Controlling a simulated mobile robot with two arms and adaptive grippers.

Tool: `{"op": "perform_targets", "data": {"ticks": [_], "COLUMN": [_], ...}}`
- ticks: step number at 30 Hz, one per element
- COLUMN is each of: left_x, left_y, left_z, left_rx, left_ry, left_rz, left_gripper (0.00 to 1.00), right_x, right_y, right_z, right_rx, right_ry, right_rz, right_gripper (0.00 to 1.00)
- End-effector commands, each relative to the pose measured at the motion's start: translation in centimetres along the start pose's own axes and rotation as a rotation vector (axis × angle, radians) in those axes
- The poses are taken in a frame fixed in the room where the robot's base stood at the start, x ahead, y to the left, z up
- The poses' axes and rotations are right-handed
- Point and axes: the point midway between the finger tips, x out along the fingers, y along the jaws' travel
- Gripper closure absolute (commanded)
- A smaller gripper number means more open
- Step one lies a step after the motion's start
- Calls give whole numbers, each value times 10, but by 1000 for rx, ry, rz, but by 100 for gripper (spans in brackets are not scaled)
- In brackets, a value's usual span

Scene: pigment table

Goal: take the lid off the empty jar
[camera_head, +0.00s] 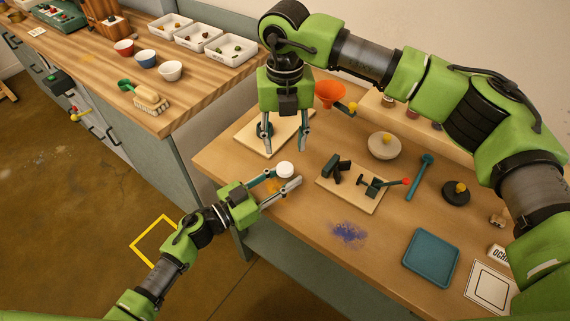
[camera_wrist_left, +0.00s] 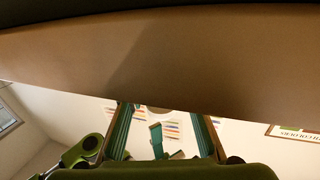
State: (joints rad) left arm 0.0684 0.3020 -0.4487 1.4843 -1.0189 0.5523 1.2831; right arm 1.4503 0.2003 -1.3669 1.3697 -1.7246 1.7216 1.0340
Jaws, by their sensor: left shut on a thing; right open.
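A small round white thing (camera_head: 285,169), which looks like a jar lid or a lidded jar, is at the fingertips of my left gripper (camera_head: 281,178), near the table's left edge. My left gripper is shut on it. I cannot tell whether a jar body is under the white top. The left fingers also show in the left wrist view (camera_wrist_left: 162,135), where what they hold is not clear. My right gripper (camera_head: 284,141) is open, pointing down over a wooden board (camera_head: 285,133), with a dark thing (camera_head: 263,130) at its left finger.
An orange funnel (camera_head: 329,94), a pale bowl (camera_head: 384,146), a board with dark tools (camera_head: 352,197), a teal tool (camera_head: 419,178), a dark round thing (camera_head: 456,192) and a blue tray (camera_head: 431,257) occupy the table. Bare wood surrounds the blue powder stain (camera_head: 348,233).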

Motion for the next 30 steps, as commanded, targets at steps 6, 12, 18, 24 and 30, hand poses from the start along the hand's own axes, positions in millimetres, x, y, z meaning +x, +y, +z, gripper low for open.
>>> {"op": "perform_targets", "data": {"ticks": [6, 12, 18, 24, 30], "left_x": [0, 0, 0, 0, 0], "left_y": [0, 0, 0, 0, 0], "left_z": [0, 0, 0, 0, 0], "left_rx": [0, 0, 0, 0, 0], "left_ry": [-1, -1, -1, -1, -1], "left_rz": [0, 0, 0, 0, 0], "left_gripper": [100, 100, 100, 100, 100], "right_x": [1, 0, 0, 0, 0], "right_y": [1, 1, 1, 0, 0], "right_z": [-1, 0, 0, 0, 0], "right_rx": [282, 656, 1030, 1336, 1496], "right_ry": [2, 1, 1, 1, 2], "right_rz": [0, 1, 0, -1, 0], "right_gripper": [59, 59, 59, 59, 59]}}
